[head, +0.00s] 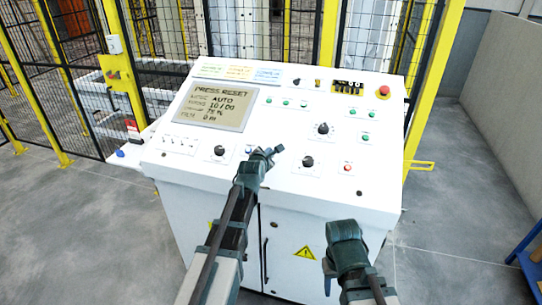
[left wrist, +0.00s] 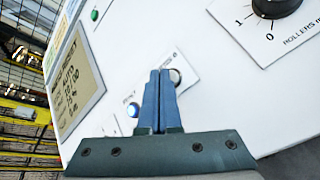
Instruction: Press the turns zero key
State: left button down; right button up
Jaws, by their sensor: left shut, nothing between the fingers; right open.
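The white console (head: 180,150) carries a sloped panel of keys and knobs. In the left wrist view, my left gripper (left wrist: 160,72) is shut and empty, its blue fingertips over a small label plate. A blue-lit key (left wrist: 133,110) is left of the fingers. A grey round key (left wrist: 176,76) at the plate's other end is partly hidden behind the fingertips; its lettering is too small to read surely. Whether the tips touch the panel I cannot tell. In the head view my left gripper (head: 274,152) is low over the panel. My right gripper (head: 328,274) is open, in front of the console.
A screen (head: 216,106) reads "PRESS RESET", "AUTO" and "10/00". Black knobs (head: 307,162) flank the left gripper's area; the rollers knob (left wrist: 275,5) is close by. A red emergency stop (head: 384,91) is at the far right. Yellow-framed fencing (head: 420,85) stands behind.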

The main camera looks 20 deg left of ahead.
pick_arm(q)
jog(key=shift+w+f+b, duration=0.15)
jog(key=shift+f+b, duration=0.2)
jog(key=shift+b, duration=0.05)
dwell(0.6)
dwell(0.3)
jog(key=shift+s+r+p, duration=0.35)
jog(key=shift+r+p, duration=0.4)
jog(key=shift+p, duration=0.05)
jog(key=shift+r, duration=0.1)
jog(key=r+p, duration=0.1)
jog(key=s+r+p, duration=0.1)
jog(key=r+p, duration=0.1)
jog(key=s+r+p, duration=0.1)
jog(key=shift+r, duration=0.2)
dwell(0.6)
